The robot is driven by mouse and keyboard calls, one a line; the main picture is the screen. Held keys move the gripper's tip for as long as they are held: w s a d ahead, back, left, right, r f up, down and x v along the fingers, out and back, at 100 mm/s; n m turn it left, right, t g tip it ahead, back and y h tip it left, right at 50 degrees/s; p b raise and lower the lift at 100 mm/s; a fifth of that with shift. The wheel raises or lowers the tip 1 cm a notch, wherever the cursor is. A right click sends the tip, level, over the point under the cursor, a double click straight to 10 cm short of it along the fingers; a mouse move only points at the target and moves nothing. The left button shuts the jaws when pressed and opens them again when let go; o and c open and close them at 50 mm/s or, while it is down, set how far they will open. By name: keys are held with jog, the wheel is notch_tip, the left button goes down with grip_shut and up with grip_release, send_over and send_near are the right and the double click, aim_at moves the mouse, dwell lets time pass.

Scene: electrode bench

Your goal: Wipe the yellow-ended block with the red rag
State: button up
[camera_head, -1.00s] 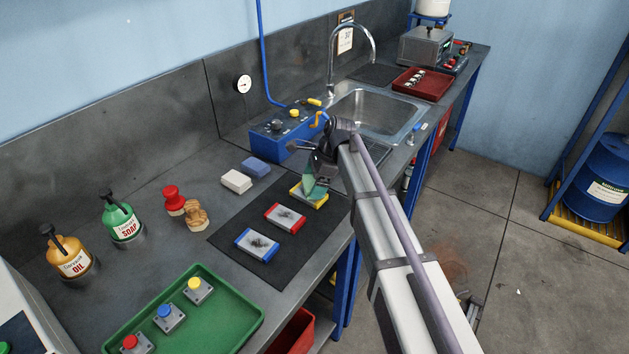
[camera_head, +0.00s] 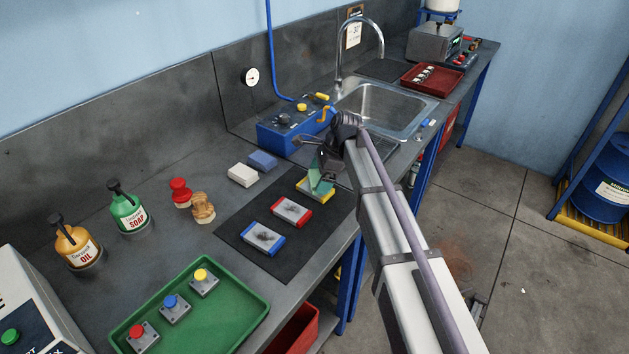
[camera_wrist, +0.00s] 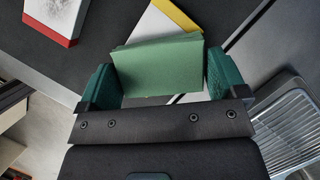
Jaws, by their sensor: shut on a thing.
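My gripper (camera_head: 322,168) is shut on a green block-shaped pad (camera_wrist: 158,67), held between its two teal fingers in the wrist view. The pad is green, and I see no red rag in either view. The yellow-ended block (camera_wrist: 182,16) has a white top, clean where it shows, and lies on the black mat (camera_head: 272,268). In the head view the yellow-ended block (camera_head: 318,199) is partly hidden by the pad and gripper. The pad is over or against the block; I cannot tell if they touch.
A red-ended block (camera_head: 291,212) and a blue-ended block (camera_head: 262,239), both with dark smudges, lie nearer on the mat. White (camera_head: 243,176) and blue (camera_head: 263,160) pads lie behind it. A blue box (camera_head: 287,132) and the sink (camera_head: 385,107) are beyond.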

jog(key=shift+w+d, duration=0.2)
jog(key=shift+w, duration=0.1)
notch_tip(320, 180, up, 6)
jog(key=p, duration=0.6)
notch_tip(320, 180, up, 3)
jog(key=p, duration=0.3)
jog(key=shift+r, duration=0.15)
